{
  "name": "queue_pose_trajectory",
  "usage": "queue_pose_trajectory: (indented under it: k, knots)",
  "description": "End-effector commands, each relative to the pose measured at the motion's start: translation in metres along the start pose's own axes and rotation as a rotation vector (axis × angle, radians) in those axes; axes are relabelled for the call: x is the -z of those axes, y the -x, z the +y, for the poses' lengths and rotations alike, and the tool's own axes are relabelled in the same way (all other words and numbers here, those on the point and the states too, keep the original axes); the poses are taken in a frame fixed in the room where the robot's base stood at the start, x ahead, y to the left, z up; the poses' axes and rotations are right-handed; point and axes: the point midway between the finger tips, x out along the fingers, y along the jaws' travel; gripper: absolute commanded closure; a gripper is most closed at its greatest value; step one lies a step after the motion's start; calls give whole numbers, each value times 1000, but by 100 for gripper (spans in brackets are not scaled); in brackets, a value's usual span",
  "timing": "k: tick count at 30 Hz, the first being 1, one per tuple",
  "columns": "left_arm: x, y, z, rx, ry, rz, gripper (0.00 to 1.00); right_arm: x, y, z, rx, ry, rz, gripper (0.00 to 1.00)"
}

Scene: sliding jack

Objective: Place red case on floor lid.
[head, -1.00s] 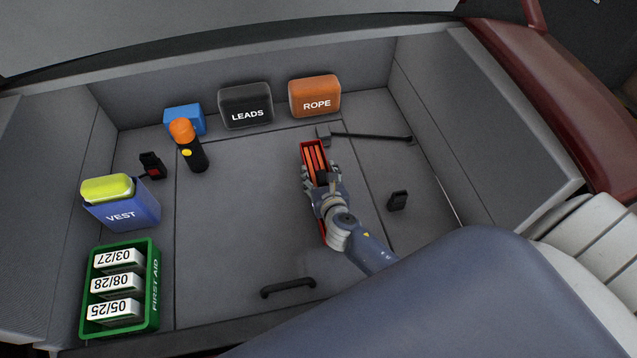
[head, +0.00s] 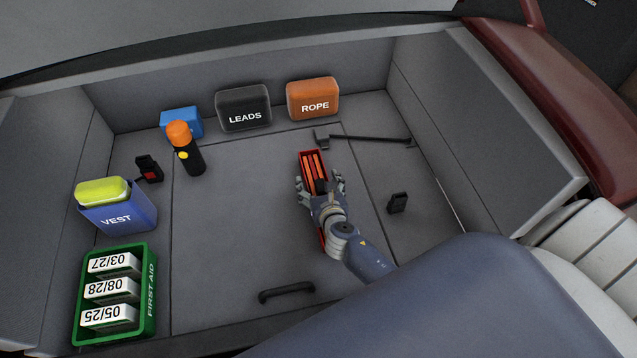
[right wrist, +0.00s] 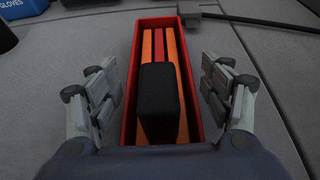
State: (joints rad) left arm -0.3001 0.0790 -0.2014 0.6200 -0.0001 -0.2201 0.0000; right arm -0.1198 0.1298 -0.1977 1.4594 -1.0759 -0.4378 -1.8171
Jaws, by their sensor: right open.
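The red case (head: 311,154) is a long, narrow, open-topped red box with orange and red strips and a black block inside. It lies lengthwise on the floor lid (head: 235,225), near its right seam, and appears to rest flat. My right gripper (head: 321,182) is over the case with its fingers on either side. In the right wrist view, the open gripper (right wrist: 158,98) straddles the case (right wrist: 158,23), and gaps show between fingers and walls. The gripper hides part of the case in the head view. My left gripper is not in view.
A black handle (head: 286,291) lies at the lid's near edge. A dark bar tool (head: 365,138) lies just beyond the case. A small black item (head: 397,202) is to the right. The green first aid tray (head: 151,295) and blue vest bin (head: 125,217) stand left. The lid's middle is clear.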

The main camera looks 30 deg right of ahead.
Motion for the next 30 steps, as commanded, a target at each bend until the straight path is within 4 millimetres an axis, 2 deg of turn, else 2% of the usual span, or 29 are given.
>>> queue_pose_trajectory:
  k: [4, 7, 15, 21, 25, 30]
  knots:
    - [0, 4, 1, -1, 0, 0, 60, -4, 4, 0, 0, 1, 0, 27]
    - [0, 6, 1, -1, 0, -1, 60, -2, 17, 0, -1, 1, 1, 27]
    - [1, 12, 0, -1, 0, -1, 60, -2, 73, 0, -1, 1, 2, 27]
    - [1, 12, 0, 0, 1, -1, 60, -2, 106, 0, 1, 1, 1, 27]
    - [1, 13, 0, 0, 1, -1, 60, -2, 117, 0, 0, 1, -1, 27]
    - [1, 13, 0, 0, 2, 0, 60, -3, 121, 0, 0, 0, -1, 27]
